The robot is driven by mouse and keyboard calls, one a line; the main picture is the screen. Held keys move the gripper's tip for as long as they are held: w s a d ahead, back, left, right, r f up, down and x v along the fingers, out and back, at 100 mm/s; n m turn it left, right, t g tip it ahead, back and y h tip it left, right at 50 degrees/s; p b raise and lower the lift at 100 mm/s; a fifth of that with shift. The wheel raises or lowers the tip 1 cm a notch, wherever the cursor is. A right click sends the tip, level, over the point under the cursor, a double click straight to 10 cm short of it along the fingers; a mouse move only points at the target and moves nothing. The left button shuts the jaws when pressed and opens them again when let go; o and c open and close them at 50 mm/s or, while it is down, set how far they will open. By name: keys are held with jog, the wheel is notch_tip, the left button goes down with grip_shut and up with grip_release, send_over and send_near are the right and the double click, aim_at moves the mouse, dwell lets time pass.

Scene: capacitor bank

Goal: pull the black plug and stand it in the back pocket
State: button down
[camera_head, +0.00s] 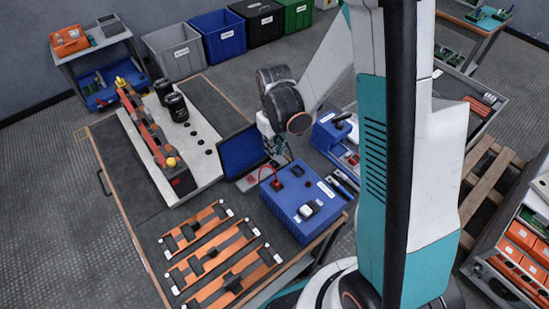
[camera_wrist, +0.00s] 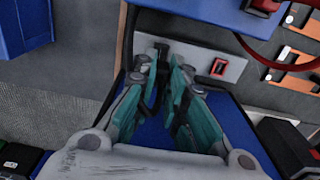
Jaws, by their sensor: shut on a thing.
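My gripper (camera_wrist: 168,82) is shut on the black plug (camera_wrist: 160,66), a slim dark piece between the teal fingers. The grey holder plate (camera_wrist: 204,62) lies just beyond the fingertips, with a red-rimmed pocket (camera_wrist: 219,67) on its right. The plug is over the plate's left part; I cannot tell whether it sits in a pocket there. In the head view my gripper (camera_head: 277,150) is above the blue tray's right side, and the holder (camera_head: 250,182) shows at the tray's near edge. The blue box (camera_head: 301,203) with a red lead (camera_head: 264,171) stands nearer. The plug is hidden there.
Several orange bars (camera_head: 207,251) lie at the near left of the workbench. A pale capacitor rack (camera_head: 205,163) with black cylinders (camera_head: 176,106) stands at the left. A blue tool case (camera_head: 337,137) and dark tools (camera_head: 343,184) are to the right, close to my arm.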

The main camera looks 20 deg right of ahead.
jog(key=shift+r+p, duration=0.35)
jog(key=shift+r, duration=0.3)
jog(key=shift+r+p, duration=0.8)
jog(key=shift+r, duration=0.45)
jog(key=b, duration=0.1)
send_over(297, 171)
jog(key=shift+s, duration=0.15)
dwell(0.9)
jog(key=shift+f, duration=0.15)
jog(key=shift+f+b, duration=0.7)
jog(key=shift+b, duration=0.15)
jog(key=shift+f+b, duration=0.45)
jog(key=shift+f, duration=0.05)
